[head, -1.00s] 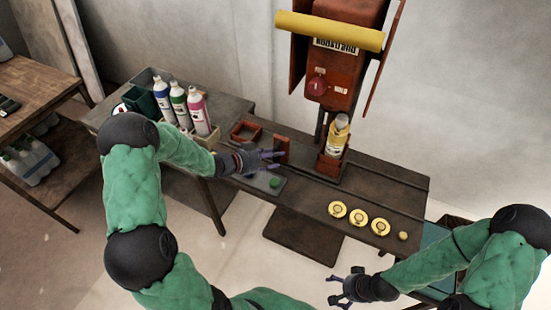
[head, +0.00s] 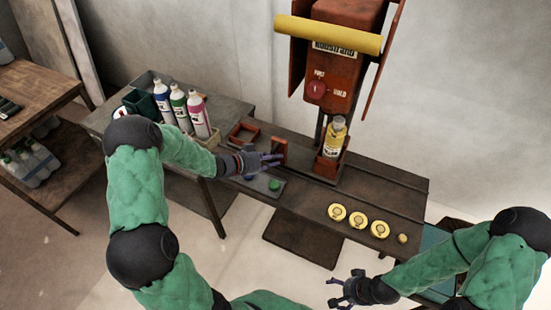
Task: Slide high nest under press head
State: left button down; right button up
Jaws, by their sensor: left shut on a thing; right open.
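The press head (head: 343,70) is an orange-red block with a yellow bar across its top. Below it, a yellow bottle (head: 333,142) stands upright in an orange-red nest (head: 327,169) on the dark rail of the bench. A lower, empty orange-red nest (head: 242,134) sits farther left. Between them is an upright orange-red piece (head: 280,148); I cannot tell which nest it belongs to. My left gripper (head: 271,158) is shut on this upright piece, its fingers partly hiding it. My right gripper (head: 342,289) is open and empty, low in front of the bench.
Several bottles (head: 180,106) stand in a holder at the bench's left. A grey panel with a green button (head: 274,185) lies below my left fingers. Yellow discs (head: 358,219) lie on the front right of the bench. The rail right of the nest is clear.

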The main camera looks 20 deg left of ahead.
pick_arm(q)
jog(key=shift+w+a+r+p, duration=0.15)
jog(key=shift+a+p, duration=0.5)
jog(key=shift+a, duration=1.25)
jog(key=c, duration=1)
grip_release()
jog(key=shift+a, duration=0.1)
jog(key=v, duration=1.2)
